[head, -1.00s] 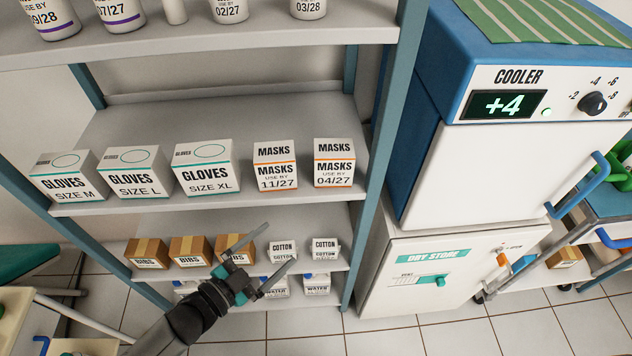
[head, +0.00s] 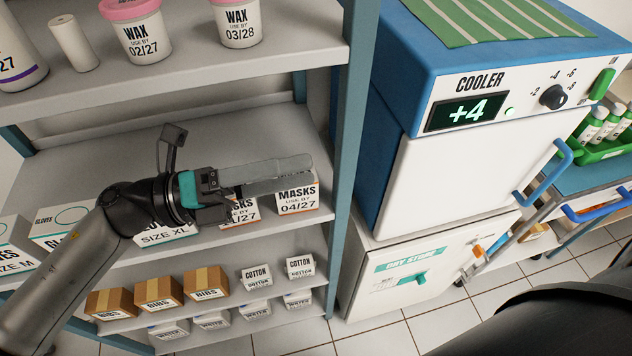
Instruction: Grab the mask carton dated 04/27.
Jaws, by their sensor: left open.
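The mask carton dated 04/27 (head: 297,203) stands upright at the right end of the middle shelf (head: 215,247). Its upper part is hidden behind a finger of my left gripper (head: 240,148). I cannot tell whether the finger touches the carton. The other mask carton (head: 243,214), its date ending in /27, stands just to the left, mostly covered by the gripper. My right gripper is not in view.
Gloves cartons (head: 60,222) stand left on the same shelf, partly behind my left arm. The shelf above holds wax tubs (head: 137,30). Bibs (head: 158,292) and cotton boxes (head: 255,277) sit below. A blue shelf post (head: 350,130) and the cooler (head: 480,160) stand to the right.

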